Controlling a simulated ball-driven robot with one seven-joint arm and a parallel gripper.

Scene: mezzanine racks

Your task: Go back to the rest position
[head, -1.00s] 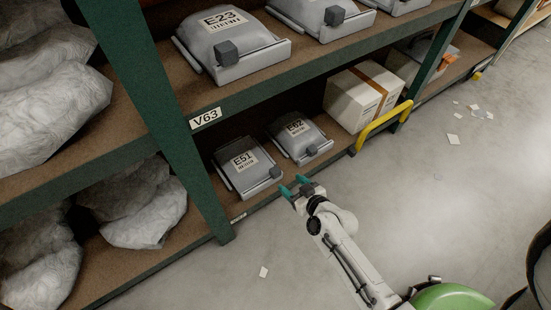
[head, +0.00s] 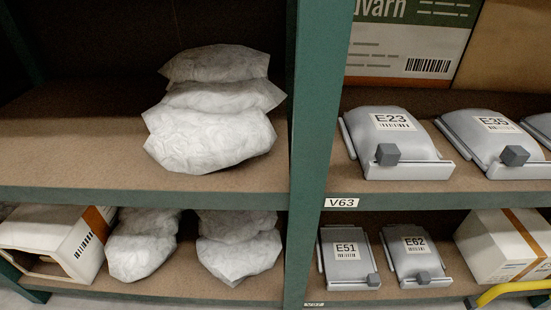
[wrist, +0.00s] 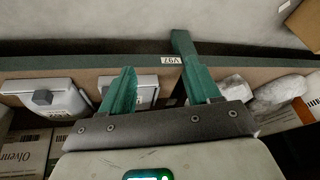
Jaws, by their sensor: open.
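My gripper (wrist: 160,68) shows in the wrist view with its two teal fingers apart and nothing between them. Beyond the fingers is a green rack beam (wrist: 90,64) with a small white label (wrist: 172,60). Grey bins lie past the fingers, one (wrist: 42,98) at the left and another (wrist: 118,96) partly hidden behind the left finger. The fingers appear apart from the rack, but the exact distance is hard to tell. My arm and gripper are not in the head view.
In the head view, a green upright (head: 312,150) parts the bays. Bins E23 (head: 395,145), E35 (head: 490,140), E51 (head: 345,262) and E62 (head: 415,260) stand right; wrapped bundles (head: 215,135) left. A yellow rail (head: 510,290) and carton (head: 505,245) are lower right.

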